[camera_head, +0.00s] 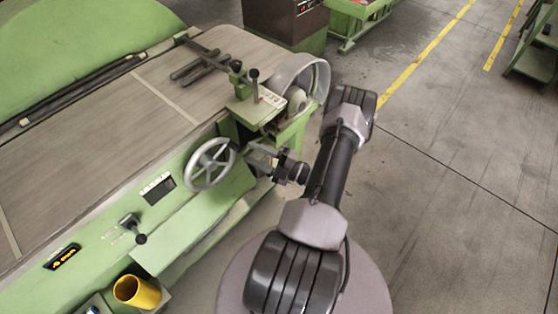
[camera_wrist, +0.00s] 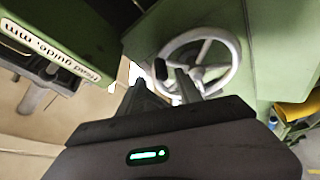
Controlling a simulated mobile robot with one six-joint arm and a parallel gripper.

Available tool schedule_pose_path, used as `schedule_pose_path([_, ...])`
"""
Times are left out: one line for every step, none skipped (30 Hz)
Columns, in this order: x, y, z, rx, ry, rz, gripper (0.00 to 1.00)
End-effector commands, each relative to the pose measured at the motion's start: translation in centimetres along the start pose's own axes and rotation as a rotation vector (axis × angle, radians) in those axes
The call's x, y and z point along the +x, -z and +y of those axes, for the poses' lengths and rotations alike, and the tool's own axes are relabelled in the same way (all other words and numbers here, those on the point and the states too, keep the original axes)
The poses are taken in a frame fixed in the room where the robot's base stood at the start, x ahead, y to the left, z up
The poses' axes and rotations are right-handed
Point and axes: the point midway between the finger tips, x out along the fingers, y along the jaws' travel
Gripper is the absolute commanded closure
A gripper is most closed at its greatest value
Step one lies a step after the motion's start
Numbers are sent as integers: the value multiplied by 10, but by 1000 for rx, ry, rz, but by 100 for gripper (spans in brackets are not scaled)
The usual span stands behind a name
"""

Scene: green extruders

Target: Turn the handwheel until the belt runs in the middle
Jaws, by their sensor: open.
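The grey spoked handwheel (camera_head: 207,163) is on the front side of the green machine. It also shows in the wrist view (camera_wrist: 198,73), with a dark knob (camera_wrist: 160,69) at its left rim. My gripper (camera_head: 252,153) is just right of the wheel, pointing at it. In the wrist view my gripper (camera_wrist: 160,82) has its two fingers apart, with the knob showing between and beyond them. I cannot tell whether they touch the wheel. The wide grey-brown belt (camera_head: 90,130) lies along the machine top, crossed by pale lines.
A small green block with levers (camera_head: 255,108) and a grey round guard (camera_head: 303,75) stand at the machine's right end. A green block with a printed label (camera_wrist: 50,50) is close at left in the wrist view. A yellow cup (camera_head: 137,291) sits low in front.

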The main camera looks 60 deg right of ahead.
Motion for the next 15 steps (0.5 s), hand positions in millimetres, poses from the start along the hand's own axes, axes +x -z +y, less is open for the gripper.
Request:
schedule_pose_path([-16, 0, 3, 0, -3, -6, 58])
schedule_pose_path([-26, 0, 3, 0, -3, -7, 58])
schedule_pose_path([-39, -1, 3, -2, -3, -7, 58])
schedule_pose_path([-48, -1, 3, -1, -3, -7, 58])
schedule_pose_path([-57, 0, 2, -1, -2, -6, 58])
schedule_pose_path([-69, 0, 2, -2, -2, -6, 58])
schedule_pose_path([-77, 0, 2, -3, -2, -5, 58])
schedule_pose_path([-84, 0, 2, -3, -2, -5, 58])
schedule_pose_path([-92, 0, 1, -2, -2, -4, 58])
schedule_pose_path([-97, -1, 1, -2, -1, -3, 58])
schedule_pose_path([-102, 0, 1, -1, -1, -3, 58])
schedule_pose_path([-106, 0, 1, -1, -1, -3, 58])
schedule_pose_path([-109, 0, 1, -1, -1, -2, 58])
schedule_pose_path([-111, 0, 1, -2, 0, -1, 58])
schedule_pose_path([-113, 0, 1, -2, 0, -1, 58])
